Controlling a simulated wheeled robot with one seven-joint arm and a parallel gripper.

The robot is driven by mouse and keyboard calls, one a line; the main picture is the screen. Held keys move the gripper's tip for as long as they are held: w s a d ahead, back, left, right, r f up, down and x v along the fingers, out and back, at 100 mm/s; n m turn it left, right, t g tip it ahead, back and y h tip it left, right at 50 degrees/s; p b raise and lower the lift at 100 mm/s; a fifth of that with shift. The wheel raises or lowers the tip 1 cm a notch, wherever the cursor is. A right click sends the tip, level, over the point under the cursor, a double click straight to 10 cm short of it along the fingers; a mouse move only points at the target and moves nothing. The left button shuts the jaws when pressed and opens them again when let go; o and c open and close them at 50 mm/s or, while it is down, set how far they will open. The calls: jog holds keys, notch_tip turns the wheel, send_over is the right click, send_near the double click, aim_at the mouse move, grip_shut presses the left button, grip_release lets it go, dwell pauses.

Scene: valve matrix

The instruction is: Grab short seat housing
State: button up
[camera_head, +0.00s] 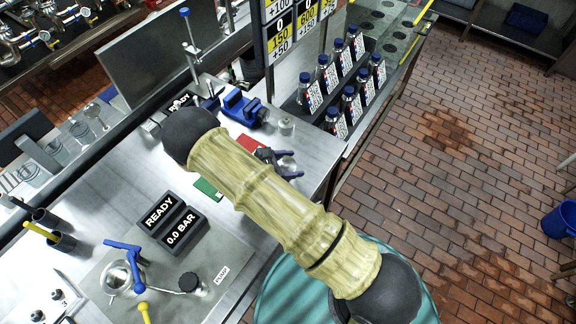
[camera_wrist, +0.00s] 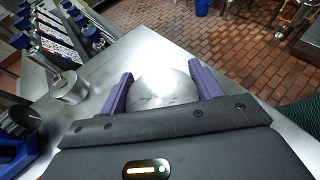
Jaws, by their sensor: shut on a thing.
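A round, pale metal housing (camera_wrist: 162,88) sits between the two purple fingers of my gripper (camera_wrist: 160,76) in the wrist view. The fingers are shut on its sides. In the head view the housing (camera_head: 287,164) is small and partly hidden by my gripper (camera_head: 288,165), at the bench near its right edge. I cannot tell whether it touches the bench top. A second metal cylinder (camera_head: 286,125) stands upright on the bench behind it; it also shows at the left of the wrist view (camera_wrist: 68,88). I cannot read any label on either.
A blue vise (camera_head: 242,108) stands beyond my gripper. A rack of several blue-capped bottles (camera_head: 310,93) is at the bench's right end. A red pad (camera_head: 250,143) and a green pad (camera_head: 208,190) lie nearby. A READY display (camera_head: 172,220) stands to the left. Brick floor lies past the bench edge.

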aim_at(290, 163)
notch_tip(290, 163, up, 10)
jog(key=b, duration=0.2)
jog(key=shift+b, duration=0.4)
